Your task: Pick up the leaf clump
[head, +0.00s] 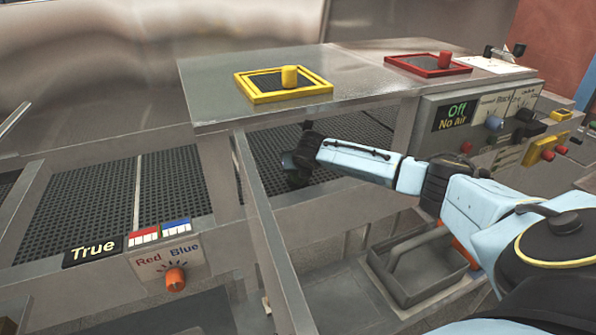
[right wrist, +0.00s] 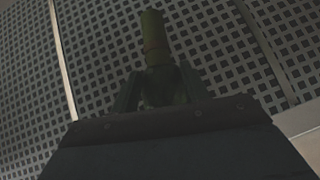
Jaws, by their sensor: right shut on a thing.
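My right gripper (head: 297,168) reaches under the metal tabletop into the shaded bay with the perforated floor. In the right wrist view my right gripper (right wrist: 160,84) is shut on a dark green, roughly cylindrical piece (right wrist: 153,32), which I take for the leaf clump. The piece sticks out beyond the fingers, over the perforated floor. The view is dark, so its leaf shape and any contact with the floor cannot be told. In the head view I cannot make out the leaf clump at the gripper. My left gripper is not in view.
The perforated floor (head: 95,195) has metal dividers. The metal tabletop (head: 215,90) above carries a yellow-framed hatch (head: 262,95) and a red-framed hatch (head: 415,71). A slanted metal rail (head: 272,235) stands left of my right arm. A control panel (head: 437,145) is behind it, and a grey tray (head: 405,296) is below.

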